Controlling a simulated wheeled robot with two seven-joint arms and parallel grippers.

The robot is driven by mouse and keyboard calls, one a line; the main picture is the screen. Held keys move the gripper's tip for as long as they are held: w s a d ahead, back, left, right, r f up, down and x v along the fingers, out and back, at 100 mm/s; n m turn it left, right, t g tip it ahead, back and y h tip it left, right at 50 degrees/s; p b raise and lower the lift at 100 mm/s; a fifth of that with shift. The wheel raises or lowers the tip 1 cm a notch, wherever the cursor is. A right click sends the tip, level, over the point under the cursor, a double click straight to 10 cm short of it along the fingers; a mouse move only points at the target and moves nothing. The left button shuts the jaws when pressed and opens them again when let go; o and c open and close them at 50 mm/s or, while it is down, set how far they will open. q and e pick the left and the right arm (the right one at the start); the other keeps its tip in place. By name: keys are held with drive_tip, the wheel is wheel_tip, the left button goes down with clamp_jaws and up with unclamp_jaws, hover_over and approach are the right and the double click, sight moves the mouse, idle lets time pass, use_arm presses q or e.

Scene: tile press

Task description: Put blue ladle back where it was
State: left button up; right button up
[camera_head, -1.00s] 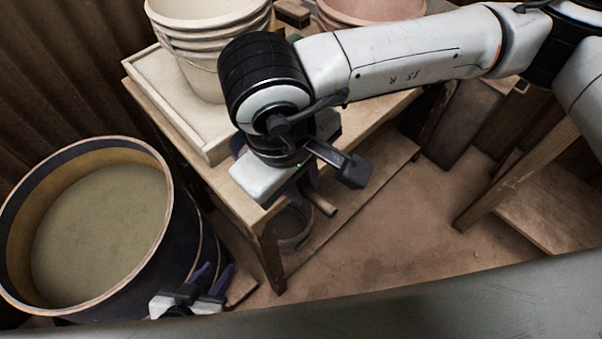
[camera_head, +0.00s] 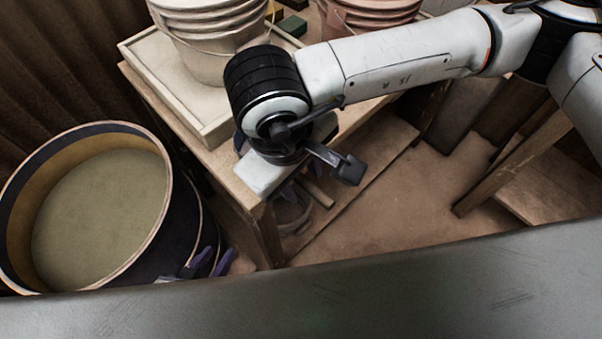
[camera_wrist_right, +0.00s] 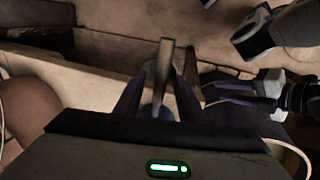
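My right gripper (camera_head: 285,190) is low at the near corner of the wooden table, its fingers mostly hidden under my wrist. In the right wrist view, a brownish upright handle (camera_wrist_right: 166,62) stands between its two purple fingers, with a small blue patch low between them; I cannot tell whether the fingers press on it. A short wooden handle (camera_head: 316,192) also shows beside this gripper in the head view. No blue ladle can be clearly made out. My left gripper (camera_head: 212,260) is beside the large round vat, its purple fingers apart, nothing seen between them.
The vat (camera_head: 168,225) holds a flat greenish-brown content. A pale tray (camera_head: 165,95) on the table carries stacked white buckets (camera_head: 215,50). Pink buckets (camera_head: 370,20) and a green block (camera_head: 293,25) stand behind. A small pail (camera_head: 290,213) is below the table edge.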

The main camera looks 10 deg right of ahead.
drive_tip(key=shift+r, duration=0.1)
drive_tip(key=v, duration=1.2)
